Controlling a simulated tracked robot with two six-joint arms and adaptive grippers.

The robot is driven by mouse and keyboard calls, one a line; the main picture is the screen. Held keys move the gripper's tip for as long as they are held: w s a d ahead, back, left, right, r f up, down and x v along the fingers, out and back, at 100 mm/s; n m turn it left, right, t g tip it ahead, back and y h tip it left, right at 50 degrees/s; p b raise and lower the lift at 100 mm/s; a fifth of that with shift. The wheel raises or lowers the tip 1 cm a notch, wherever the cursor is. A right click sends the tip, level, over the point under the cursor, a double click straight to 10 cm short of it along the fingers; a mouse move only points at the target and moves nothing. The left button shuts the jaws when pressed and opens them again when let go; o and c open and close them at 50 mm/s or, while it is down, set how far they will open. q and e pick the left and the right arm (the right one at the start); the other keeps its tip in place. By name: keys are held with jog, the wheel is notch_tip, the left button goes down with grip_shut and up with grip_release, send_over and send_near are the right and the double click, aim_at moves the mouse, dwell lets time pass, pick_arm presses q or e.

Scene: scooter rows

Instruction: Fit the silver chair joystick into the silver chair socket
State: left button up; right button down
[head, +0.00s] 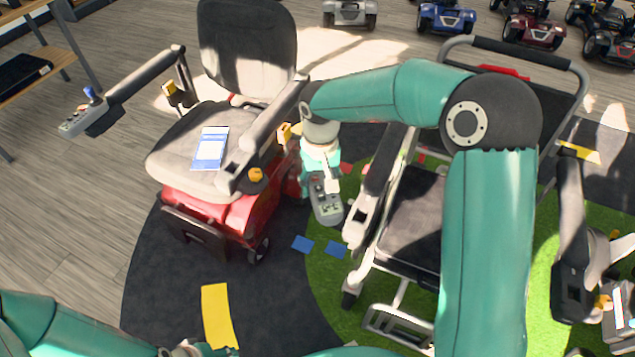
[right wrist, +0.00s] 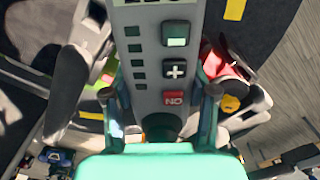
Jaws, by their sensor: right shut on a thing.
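My right gripper (head: 321,178) is shut on a grey joystick module (head: 327,206), held in the gap between the two chairs. In the right wrist view the module (right wrist: 160,70) lies between both fingers, showing green, plus and red buttons; its stick is hidden. The silver-framed chair (head: 392,255) stands right of it, partly behind my right arm. The module is close to this chair's left armrest front (head: 357,222); I cannot tell whether they touch. I cannot make out the socket clearly. My left gripper (head: 188,349) is at the bottom edge, largely cut off.
A red chair (head: 235,215) with a grey seat stands at the left, a leaflet (head: 210,147) on it. Its left armrest carries a control box (head: 82,122) with a blue knob. Another control unit (head: 620,318) is at the right edge. Scooters (head: 445,17) line the back.

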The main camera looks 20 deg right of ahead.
aim_at(357, 222)
jog(key=s+d+f+m, duration=0.1)
jog(key=s+d+m, duration=0.1)
jog(key=s+d+f+m, duration=0.1)
jog(key=s+d+m, duration=0.1)
jog(key=s+d+f+m+p, duration=0.1)
jog(key=s+d+f+m, duration=0.1)
jog(key=d+m, duration=0.1)
jog(key=shift+s+d+f+m, duration=0.15)
jog(key=shift+s+f+m, duration=0.15)
jog(key=shift+m, duration=0.1)
jog(key=shift+b, duration=0.45)
dwell(0.8)
jog(key=shift+f+b, duration=0.35)
jog(key=shift+f+b, duration=2.1)
jog(key=shift+f, duration=0.1)
jog(key=shift+f+b, duration=0.15)
jog(key=shift+b, duration=0.2)
dwell(0.4)
